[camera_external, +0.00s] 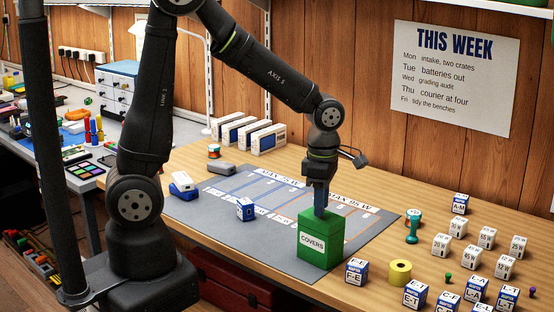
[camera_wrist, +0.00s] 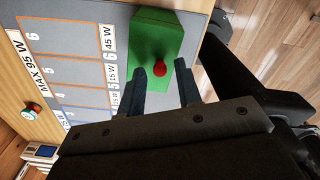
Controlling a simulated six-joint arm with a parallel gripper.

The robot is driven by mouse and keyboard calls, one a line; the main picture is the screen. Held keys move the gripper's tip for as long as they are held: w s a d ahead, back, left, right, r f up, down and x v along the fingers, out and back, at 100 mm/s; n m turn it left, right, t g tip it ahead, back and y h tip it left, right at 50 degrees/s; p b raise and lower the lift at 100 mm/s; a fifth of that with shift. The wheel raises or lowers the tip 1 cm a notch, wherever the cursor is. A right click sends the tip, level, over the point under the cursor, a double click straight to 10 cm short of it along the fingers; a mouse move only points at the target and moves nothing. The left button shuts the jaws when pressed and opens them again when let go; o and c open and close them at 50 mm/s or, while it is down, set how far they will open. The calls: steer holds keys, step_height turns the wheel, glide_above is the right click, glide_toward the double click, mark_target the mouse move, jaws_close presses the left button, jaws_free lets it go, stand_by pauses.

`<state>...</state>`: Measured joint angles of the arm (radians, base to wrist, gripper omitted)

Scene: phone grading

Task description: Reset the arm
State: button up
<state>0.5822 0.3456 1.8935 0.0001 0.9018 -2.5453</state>
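My gripper (camera_external: 319,212) points straight down with its fingertips at the top of a green box (camera_external: 314,246) labelled COVERS. In the wrist view, the two fingers of my gripper (camera_wrist: 162,82) stand apart, with a small red knob (camera_wrist: 159,68) showing between them against the green box (camera_wrist: 148,33). A gap shows between the knob and each finger. The knob is hidden in the external view. I cannot tell whether it is fixed to the box.
The green box stands on a grey mat (camera_external: 215,213) with marked cells. Several labelled cubes (camera_external: 440,243) crowd the bench at right, with a teal stamp-like piece (camera_external: 412,226) and a yellow roll (camera_external: 399,272). White boxed units (camera_external: 266,138) line the back. A pole stands at left.

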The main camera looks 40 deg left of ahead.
step_height(320, 180, up, 4)
steer(key=s+d+r, duration=0.5)
steer(key=s+r, duration=0.1)
steer(key=s, duration=0.4)
steer(key=w+d+f+m, duration=0.2)
steer(key=w+d+f, duration=0.3)
steer(key=w+f, duration=0.2)
steer(key=w+d+f+m, duration=0.2)
steer(key=w+d+f, duration=0.4)
steer(key=w+f, duration=0.2)
steer(key=shift+w, duration=0.9)
steer(key=shift+d, duration=0.1)
steer(key=shift+o, duration=0.8)
